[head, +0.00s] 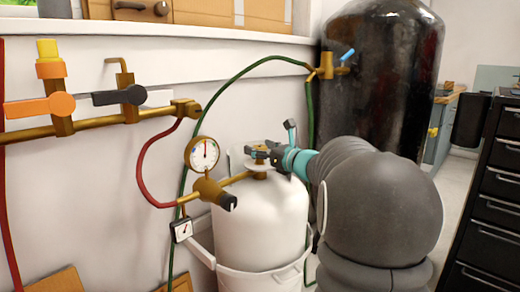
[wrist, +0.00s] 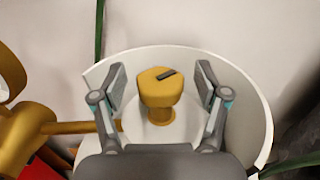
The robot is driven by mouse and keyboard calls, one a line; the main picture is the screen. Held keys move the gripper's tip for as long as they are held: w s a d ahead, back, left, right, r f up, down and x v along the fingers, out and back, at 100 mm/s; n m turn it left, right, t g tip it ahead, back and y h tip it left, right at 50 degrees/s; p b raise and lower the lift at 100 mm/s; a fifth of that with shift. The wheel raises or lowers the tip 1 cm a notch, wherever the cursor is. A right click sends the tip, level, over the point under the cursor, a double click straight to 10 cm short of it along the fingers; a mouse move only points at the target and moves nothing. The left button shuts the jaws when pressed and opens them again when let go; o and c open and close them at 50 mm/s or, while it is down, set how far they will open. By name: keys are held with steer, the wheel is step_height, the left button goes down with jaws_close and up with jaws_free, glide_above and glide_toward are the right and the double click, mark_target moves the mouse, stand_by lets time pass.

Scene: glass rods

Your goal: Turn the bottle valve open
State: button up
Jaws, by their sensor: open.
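The white gas bottle (head: 262,225) stands upright against the wall in the head view. Its brass valve (wrist: 158,90) shows in the wrist view as a rounded knob with a dark mark on top, on a short stem inside the white collar (wrist: 105,65). My gripper (head: 266,155) is at the top of the bottle. In the wrist view my gripper (wrist: 160,82) is open, with one finger on each side of the knob and visible gaps between. In the head view the gripper hides most of the knob.
A round gauge (head: 203,154) and brass regulator (head: 212,192) sit left of the valve, with a red hose (head: 142,172). Orange and black pipe levers (head: 120,96) are on the wall. A large black tank (head: 375,80) stands behind right. A dark drawer cabinet (head: 495,190) is at the right.

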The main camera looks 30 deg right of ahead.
steer(key=c, duration=1.2)
steer(key=shift+r+n+y+p, duration=0.1)
steer(key=shift+n+y+p, duration=0.2)
steer(key=shift+y+p, duration=0.25)
steer(key=n+g+y+p, duration=0.2)
steer(key=y+p, duration=0.1)
steer(key=n+y+p, duration=0.1)
steer(key=p, duration=0.1)
steer(key=shift+w+d+r+g+y, duration=0.1)
steer(key=shift+r+g+y, duration=0.15)
steer(key=shift+g, duration=0.15)
steer(key=n+g+y+p, duration=0.4)
steer(key=p, duration=0.2)
steer(key=shift+f, duration=0.1)
steer(key=shift+f+n+g+y+p, duration=0.2)
steer(key=shift+n+g+y+p, duration=0.35)
steer(key=shift+g+p, duration=0.35)
